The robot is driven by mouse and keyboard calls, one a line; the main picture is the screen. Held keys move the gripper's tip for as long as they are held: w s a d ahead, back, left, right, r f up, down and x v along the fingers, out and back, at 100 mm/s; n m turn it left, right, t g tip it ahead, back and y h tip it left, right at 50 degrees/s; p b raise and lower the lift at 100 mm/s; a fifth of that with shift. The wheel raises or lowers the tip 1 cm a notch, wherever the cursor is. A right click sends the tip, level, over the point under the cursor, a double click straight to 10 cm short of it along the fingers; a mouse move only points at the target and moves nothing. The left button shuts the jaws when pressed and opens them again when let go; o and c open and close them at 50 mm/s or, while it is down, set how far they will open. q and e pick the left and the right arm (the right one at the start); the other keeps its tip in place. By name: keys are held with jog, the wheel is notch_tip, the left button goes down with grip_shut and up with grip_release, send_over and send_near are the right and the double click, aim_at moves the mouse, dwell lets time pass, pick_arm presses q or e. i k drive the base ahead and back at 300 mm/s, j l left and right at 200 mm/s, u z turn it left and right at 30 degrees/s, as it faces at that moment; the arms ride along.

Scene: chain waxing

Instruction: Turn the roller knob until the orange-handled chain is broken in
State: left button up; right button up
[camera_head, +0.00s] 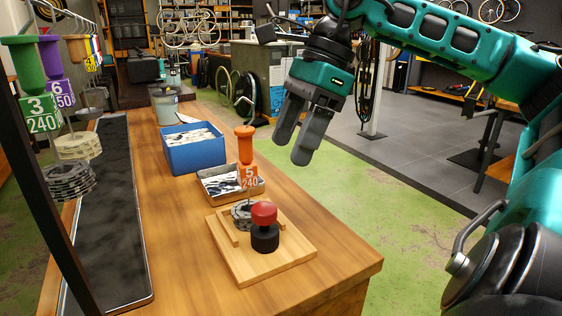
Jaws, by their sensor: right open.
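The roller knob (264,214), red on top of a black base, stands upright on a wooden board (262,262) near the front of the workbench. The orange handle (245,146) with its "5 240" tag (250,178) stands just behind the knob. Its dark coiled chain (240,216) sits on the board beside the knob, partly hidden by it. My right gripper (296,150) hangs above and to the right of the orange handle, fingers pointing down, open and empty, apart from everything. My left gripper is out of view.
Green (27,70) and purple (50,58) handled chains hang at left over a long dark tray (108,240). Bare bench lies around the board. A grey bucket (164,106) stands farther back.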

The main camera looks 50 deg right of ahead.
aim_at(265, 234)
jog(key=k, duration=1)
